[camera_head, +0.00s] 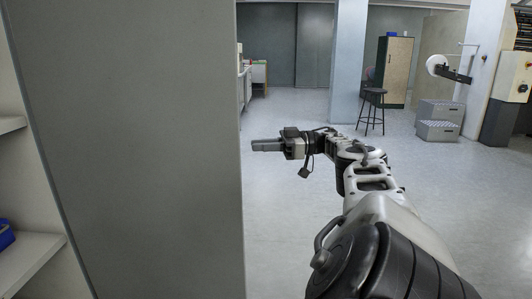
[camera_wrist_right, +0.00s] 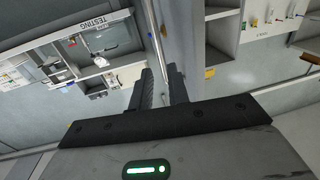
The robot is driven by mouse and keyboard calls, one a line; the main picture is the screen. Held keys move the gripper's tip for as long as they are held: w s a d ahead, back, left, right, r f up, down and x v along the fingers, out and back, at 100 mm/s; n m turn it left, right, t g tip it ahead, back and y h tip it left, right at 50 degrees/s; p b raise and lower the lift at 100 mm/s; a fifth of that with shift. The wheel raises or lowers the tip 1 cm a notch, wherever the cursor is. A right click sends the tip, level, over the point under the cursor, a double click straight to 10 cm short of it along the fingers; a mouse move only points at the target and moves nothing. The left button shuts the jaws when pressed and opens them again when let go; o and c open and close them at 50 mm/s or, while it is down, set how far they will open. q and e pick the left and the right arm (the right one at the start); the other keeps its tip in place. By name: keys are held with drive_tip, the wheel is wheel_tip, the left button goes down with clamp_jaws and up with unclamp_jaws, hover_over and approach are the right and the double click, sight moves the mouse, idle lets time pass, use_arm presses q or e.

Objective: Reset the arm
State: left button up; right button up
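My right gripper (camera_head: 254,145) reaches out from the lower right in the head view and points left, close to the edge of a large grey panel (camera_head: 125,150). In the wrist view the two dark fingers of the right gripper (camera_wrist_right: 161,80) stand a little apart, with a narrow gap between them. Nothing is held in that gap. The panel's edge shows beyond the fingers. My left arm and gripper do not show in either view.
White shelves (camera_head: 30,260) with a blue item (camera_head: 6,235) stand at the far left. A stool (camera_head: 372,110), grey steps (camera_head: 438,120), a tall cabinet (camera_head: 395,70) and a pillar (camera_head: 348,62) stand farther back. The floor around my right arm is clear.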

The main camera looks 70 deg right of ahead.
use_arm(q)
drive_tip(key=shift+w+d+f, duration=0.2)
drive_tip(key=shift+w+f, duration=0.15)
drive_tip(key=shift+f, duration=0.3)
use_arm(e)
drive_tip(key=shift+s+d, duration=0.25)
drive_tip(key=shift+s, duration=0.25)
